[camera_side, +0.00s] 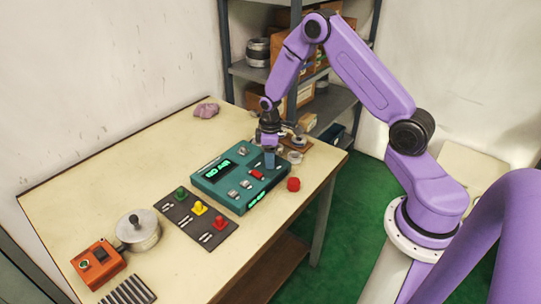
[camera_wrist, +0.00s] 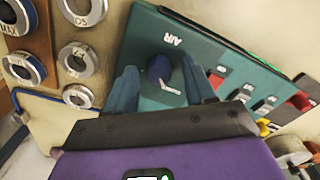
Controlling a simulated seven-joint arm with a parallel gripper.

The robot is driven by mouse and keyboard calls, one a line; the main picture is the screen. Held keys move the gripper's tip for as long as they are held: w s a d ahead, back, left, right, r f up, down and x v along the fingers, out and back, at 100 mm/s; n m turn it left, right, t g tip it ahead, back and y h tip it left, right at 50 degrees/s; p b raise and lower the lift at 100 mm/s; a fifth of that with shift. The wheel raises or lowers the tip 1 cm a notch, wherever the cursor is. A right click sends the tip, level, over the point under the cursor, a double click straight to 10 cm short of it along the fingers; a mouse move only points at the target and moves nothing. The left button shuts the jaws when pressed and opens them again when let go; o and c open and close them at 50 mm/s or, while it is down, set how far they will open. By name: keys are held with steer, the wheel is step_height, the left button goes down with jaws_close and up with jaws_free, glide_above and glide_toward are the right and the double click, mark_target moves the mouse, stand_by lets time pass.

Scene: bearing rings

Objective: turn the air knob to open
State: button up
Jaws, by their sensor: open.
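The teal control panel (camera_side: 209,179) lies on the table, with a lit display, switches and a red part on its top. In the wrist view, the round dark blue air knob (camera_wrist: 158,68) sits on the panel (camera_wrist: 140,45) near the printed word AIR, with a pale pointer line (camera_wrist: 170,88) beside it. My gripper (camera_side: 269,163) is over the panel's far right corner and hides the knob in the side view. In the wrist view my gripper (camera_wrist: 159,72) is open, one blue finger on each side of the knob. I cannot tell whether either finger touches it.
A red round part (camera_side: 293,184) lies near the table's right edge.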

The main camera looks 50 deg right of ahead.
jaws_close()
steer(key=shift+m, duration=0.3)
steer(key=m, duration=0.3)
steer(key=shift+m, duration=0.3)
steer(key=m, duration=0.4)
steer(key=shift+m, duration=0.3)
steer(key=m, duration=0.4)
steer(key=shift+w, duration=0.1)
steer(key=m, duration=0.5)
steer(key=shift+g, duration=0.3)
